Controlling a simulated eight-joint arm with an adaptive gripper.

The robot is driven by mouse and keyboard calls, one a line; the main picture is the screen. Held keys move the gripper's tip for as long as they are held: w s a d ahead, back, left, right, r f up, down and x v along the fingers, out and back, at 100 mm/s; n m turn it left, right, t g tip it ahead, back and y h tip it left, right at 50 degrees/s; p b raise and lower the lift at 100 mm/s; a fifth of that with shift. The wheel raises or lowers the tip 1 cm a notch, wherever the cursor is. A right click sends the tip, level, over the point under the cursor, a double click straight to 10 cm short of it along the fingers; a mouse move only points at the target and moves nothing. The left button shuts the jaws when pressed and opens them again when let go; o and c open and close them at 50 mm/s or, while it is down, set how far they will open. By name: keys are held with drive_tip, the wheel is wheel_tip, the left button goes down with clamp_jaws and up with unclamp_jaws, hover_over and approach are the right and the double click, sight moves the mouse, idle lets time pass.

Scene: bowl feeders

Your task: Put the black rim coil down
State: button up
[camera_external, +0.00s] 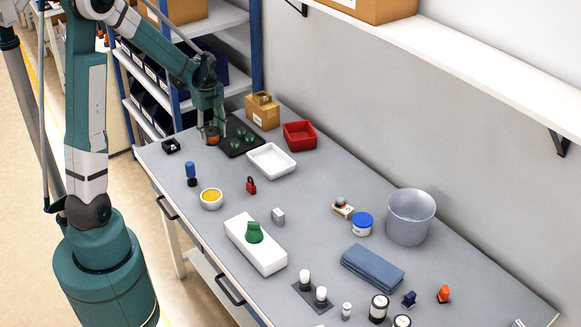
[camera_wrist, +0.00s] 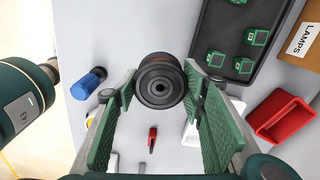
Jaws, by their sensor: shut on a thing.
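The black rim coil (camera_wrist: 160,82) is a round spool with a black flange facing the wrist camera. It sits between the two green finger pads of my gripper (camera_wrist: 158,92), which is shut on it. In the external view the coil (camera_external: 212,139) shows copper-brown, upright below my gripper (camera_external: 211,130), at the left edge of the black tray (camera_external: 238,150). I cannot tell whether its underside touches the table. The fingers partly hide it there.
The black tray holds several green parts (camera_external: 235,144). A small black item (camera_external: 171,146) lies to the left on the grey table. A white tray (camera_external: 271,175), a red bin (camera_external: 299,135) and a cardboard lamps box (camera_external: 262,115) stand nearby. A blue-handled item (camera_external: 191,173) stands nearer the front.

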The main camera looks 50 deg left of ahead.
drive_tip(key=w+a+n+p, duration=0.1)
drive_tip(key=w+a+n, duration=0.1)
drive_tip(key=a+n, duration=1.1)
drive_tip(key=shift+a+n, duration=0.25)
drive_tip(key=shift+n, duration=0.95)
drive_tip(key=shift+f, duration=3.15)
drive_tip(key=shift+f+b, duration=0.35)
drive_tip(key=shift+f, duration=1.5)
drive_tip(key=shift+f, duration=0.2)
drive_tip(key=o, duration=1)
drive_tip(key=shift+c, duration=0.2)
